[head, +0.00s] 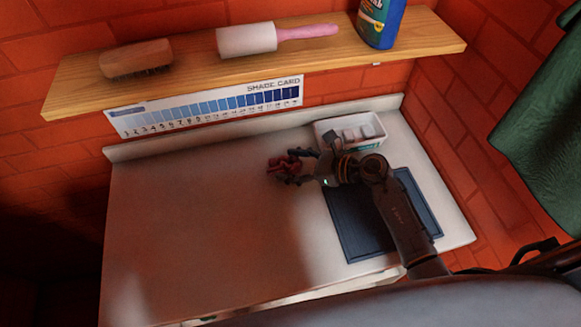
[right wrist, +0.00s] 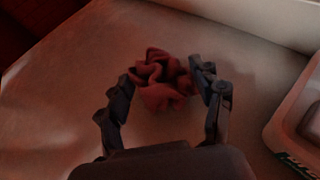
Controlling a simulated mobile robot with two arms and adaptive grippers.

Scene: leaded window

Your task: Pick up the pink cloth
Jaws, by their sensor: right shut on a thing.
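The pink cloth (head: 282,162) is a small crumpled bundle that looks dark red in this light. It is at the fingertips of my right gripper (head: 290,170), over the middle of the pale counter top. In the right wrist view the cloth (right wrist: 160,72) sits between the two fingers of my right gripper (right wrist: 163,82), which is shut on it. I cannot tell whether the cloth is clear of the counter. My left gripper is not in view.
A white tub (head: 376,127) with pale blocks stands at the counter's back right, beside my right arm. A dark blue mat (head: 348,222) lies under the arm. A wooden shelf (head: 200,85) holds a brush, roller and blue bottle. The counter's left side is clear.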

